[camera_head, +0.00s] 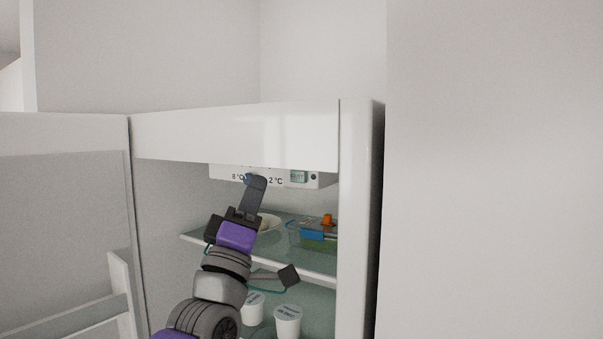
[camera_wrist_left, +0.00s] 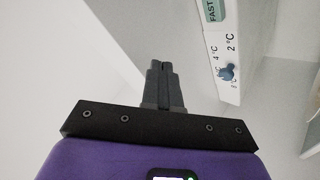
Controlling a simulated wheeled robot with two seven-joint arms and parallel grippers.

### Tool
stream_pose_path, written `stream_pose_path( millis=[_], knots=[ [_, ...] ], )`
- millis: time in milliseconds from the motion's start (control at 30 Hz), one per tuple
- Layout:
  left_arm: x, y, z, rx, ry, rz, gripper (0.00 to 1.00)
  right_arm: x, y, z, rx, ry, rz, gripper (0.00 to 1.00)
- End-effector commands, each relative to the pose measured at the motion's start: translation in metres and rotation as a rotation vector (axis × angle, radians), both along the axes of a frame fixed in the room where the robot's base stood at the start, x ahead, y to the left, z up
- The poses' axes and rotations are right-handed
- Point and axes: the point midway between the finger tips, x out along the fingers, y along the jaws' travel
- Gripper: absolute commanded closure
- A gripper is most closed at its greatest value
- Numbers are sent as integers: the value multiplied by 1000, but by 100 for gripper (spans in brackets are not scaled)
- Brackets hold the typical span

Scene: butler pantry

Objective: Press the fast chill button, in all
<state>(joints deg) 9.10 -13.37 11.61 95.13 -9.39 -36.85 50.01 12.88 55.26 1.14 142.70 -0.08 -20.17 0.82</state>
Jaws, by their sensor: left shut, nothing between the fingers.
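The fast chill button (camera_head: 298,176) is a pale green rectangle on the white control panel (camera_head: 322,181) at the top of the open fridge. In the left wrist view the button (camera_wrist_left: 212,10), lettered FAST, is cut off by the top edge. My left gripper (camera_head: 257,181) is shut and empty, pointing up in front of the panel, left of the button. In the left wrist view its fingertips (camera_wrist_left: 159,66) are together and apart from the button. My right gripper is not in view.
A blue temperature dial (camera_wrist_left: 228,72) sits on the panel beside the button. A glass shelf (camera_head: 300,257) below holds a plate (camera_head: 269,222) and a blue-clipped container (camera_head: 312,235). White cups (camera_head: 288,318) stand lower down. The open door (camera_head: 65,220) is at left.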

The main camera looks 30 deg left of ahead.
Motion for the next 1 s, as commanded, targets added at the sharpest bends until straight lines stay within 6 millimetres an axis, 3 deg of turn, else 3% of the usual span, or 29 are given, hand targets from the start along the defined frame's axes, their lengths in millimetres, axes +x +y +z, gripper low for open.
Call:
stream_pose_path(
  millis=[433, 833, 1000],
  knots=[
    [8, -1, 0, 0, 3, -1, 100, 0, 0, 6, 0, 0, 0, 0],
    [61, -4, 3, -1, 4, 0, 100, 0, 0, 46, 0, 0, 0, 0],
    [78, -6, 0, -1, 1, -2, 100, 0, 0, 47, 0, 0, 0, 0]
  ],
)
